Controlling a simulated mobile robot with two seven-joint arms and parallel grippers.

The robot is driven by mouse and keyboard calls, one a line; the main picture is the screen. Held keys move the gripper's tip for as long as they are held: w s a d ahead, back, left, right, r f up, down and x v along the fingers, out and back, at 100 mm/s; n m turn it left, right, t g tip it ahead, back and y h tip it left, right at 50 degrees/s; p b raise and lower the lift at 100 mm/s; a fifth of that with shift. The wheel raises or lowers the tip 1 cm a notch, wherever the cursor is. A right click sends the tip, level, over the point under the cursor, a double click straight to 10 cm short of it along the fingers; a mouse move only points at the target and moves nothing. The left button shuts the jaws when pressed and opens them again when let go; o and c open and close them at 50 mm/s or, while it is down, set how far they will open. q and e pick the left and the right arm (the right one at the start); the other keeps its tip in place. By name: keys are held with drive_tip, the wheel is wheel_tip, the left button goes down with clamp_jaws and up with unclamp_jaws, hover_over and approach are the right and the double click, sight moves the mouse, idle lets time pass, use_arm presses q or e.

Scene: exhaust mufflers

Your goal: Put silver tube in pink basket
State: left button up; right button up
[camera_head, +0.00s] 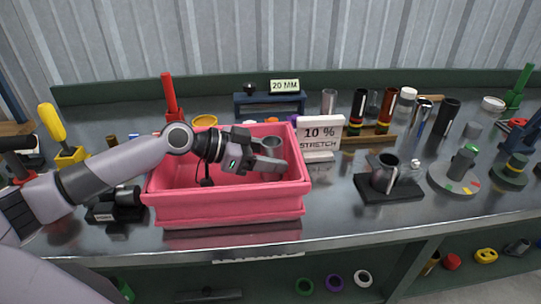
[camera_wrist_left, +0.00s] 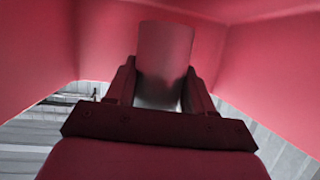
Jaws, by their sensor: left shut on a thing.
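The pink basket (camera_head: 230,206) stands on the metal bench in front of me. My left gripper (camera_head: 270,158) reaches into the basket's opening near its back right corner. It is shut on the silver tube (camera_head: 272,147), whose upper part shows between the fingers. In the left wrist view the tube (camera_wrist_left: 165,62) stands between the two fingers of the left gripper (camera_wrist_left: 162,85), with pink basket walls around it. Whether the tube touches the basket's floor is hidden. My right gripper is not in view.
A "10 % STRETCH" sign (camera_head: 320,133) stands just right of the basket. A black tray with a metal cup (camera_head: 384,175) is further right. A red-handled tool (camera_head: 170,95) stands behind the basket. The bench front right of the basket is clear.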

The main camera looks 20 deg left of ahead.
use_arm(q)
drive_tip(key=shift+f+b, duration=0.55)
drive_tip(key=o, duration=1.2)
drive_tip(key=shift+r+p, duration=0.5)
drive_tip(key=shift+p, duration=0.05)
drive_tip(key=shift+r+p, duration=0.4)
drive_tip(key=shift+p, duration=0.05)
drive_tip(key=b+v, duration=0.2)
drive_tip(key=v, duration=0.5)
drive_tip(key=shift+s+a+f+b, duration=0.1)
drive_tip(key=shift+a+f+b, duration=0.05)
drive_tip(key=shift+b, duration=0.15)
